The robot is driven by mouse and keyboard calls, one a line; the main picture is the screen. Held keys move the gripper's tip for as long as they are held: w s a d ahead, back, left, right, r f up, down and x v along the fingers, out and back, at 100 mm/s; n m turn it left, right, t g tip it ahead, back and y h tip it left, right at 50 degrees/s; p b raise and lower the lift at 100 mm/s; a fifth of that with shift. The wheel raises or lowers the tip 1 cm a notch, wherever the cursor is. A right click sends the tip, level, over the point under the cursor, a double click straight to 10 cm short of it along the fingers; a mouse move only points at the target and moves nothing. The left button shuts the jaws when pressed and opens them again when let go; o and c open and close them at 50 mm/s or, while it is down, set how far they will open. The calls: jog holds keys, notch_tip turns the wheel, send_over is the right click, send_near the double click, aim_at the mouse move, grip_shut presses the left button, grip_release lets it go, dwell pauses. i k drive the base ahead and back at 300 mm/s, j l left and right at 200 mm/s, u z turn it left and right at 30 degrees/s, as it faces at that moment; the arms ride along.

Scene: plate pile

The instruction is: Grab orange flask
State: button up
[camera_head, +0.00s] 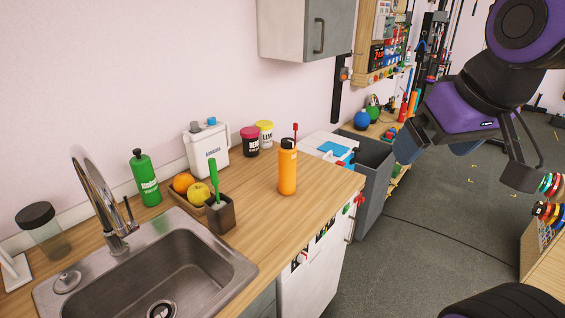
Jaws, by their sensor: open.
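The orange flask (287,170) stands upright on the wooden counter, right of the sink and near the counter's right end. It has a black cap with a loop on top. My gripper (432,148) is at the upper right, at the end of my purple and black arm. It is open with nothing visible between its fingers, and it is well to the right of the flask, apart from it.
Near the flask are a brush in a dark holder (220,212), black jars with pink (249,146) and yellow (265,136) lids, and a white container (207,148). A green bottle (146,180) and tap (98,200) stand farther left. Counter in front of the flask is clear.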

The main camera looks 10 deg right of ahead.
aim_at(287, 158)
jog(key=i, duration=0.25)
jog(key=i+l+u, duration=0.15)
jog(key=l+u, duration=0.6)
jog(key=i+l+u, duration=0.1)
jog(key=l+u, duration=0.3)
